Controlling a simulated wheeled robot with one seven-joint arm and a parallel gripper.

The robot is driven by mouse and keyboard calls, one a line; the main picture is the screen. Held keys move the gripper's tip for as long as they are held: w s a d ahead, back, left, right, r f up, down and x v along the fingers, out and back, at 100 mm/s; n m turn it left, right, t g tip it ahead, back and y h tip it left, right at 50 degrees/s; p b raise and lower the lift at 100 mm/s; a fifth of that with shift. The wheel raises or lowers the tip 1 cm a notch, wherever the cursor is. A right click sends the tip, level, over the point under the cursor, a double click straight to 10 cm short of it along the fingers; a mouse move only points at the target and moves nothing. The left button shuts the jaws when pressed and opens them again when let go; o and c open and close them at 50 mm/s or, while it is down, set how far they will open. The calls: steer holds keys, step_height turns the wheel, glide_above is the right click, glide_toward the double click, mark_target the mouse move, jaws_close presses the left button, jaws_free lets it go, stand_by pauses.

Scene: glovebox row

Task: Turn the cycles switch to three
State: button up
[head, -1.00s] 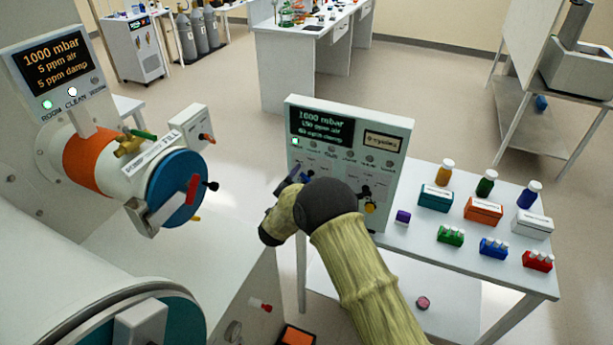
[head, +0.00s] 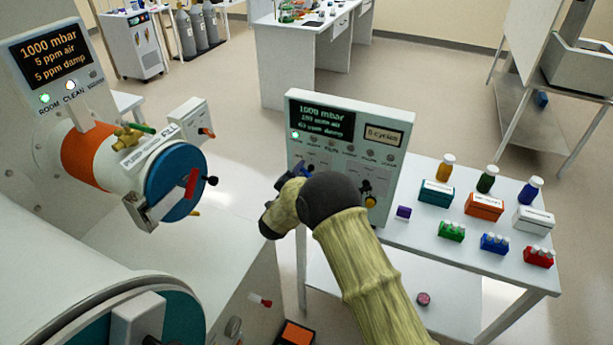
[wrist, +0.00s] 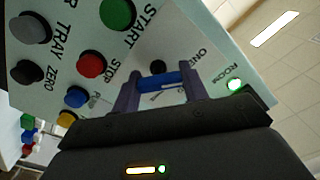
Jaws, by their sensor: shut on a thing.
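The control panel (head: 350,105) stands upright on the white table, and its small display (head: 383,134) reads "0 cycles". In the wrist view, my gripper (wrist: 160,88) is shut on a blue bar-shaped knob (wrist: 158,79) low on the panel face; I take it to be the cycles switch. The word ONE shows beside it; other position labels are hidden or unreadable. In the head view, my gripper (head: 292,173) is at the panel's left side, and my wrist hides part of the panel's lower face.
The panel has a green START button (wrist: 117,13), a red STOP button (wrist: 91,64) and a lit green ROOM light (wrist: 235,85) close by. Bottles and small boxes stand right of the panel. A blue round door (head: 176,187) is at the left.

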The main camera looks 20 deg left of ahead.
steer(key=shift+f+b, duration=0.3)
steer(key=shift+b, duration=0.15)
steer(key=m+b, duration=0.2)
steer(key=b, duration=0.1)
steer(key=m+b, duration=0.2)
steer(key=b, duration=0.2)
steer(key=shift+d+f, duration=0.1)
steer(key=shift+f, duration=0.1)
steer(key=m+b, duration=0.1)
steer(key=b, duration=0.2)
steer(key=shift+r+m+b, duration=0.1)
steer(key=shift+m+b, duration=0.2)
steer(key=shift+r+m+b, duration=0.15)
steer(key=shift+m+b, duration=0.35)
steer(key=shift+b, duration=0.25)
steer(key=o, duration=1)
steer(key=shift+r, duration=0.15)
steer(key=shift+s, duration=0.1)
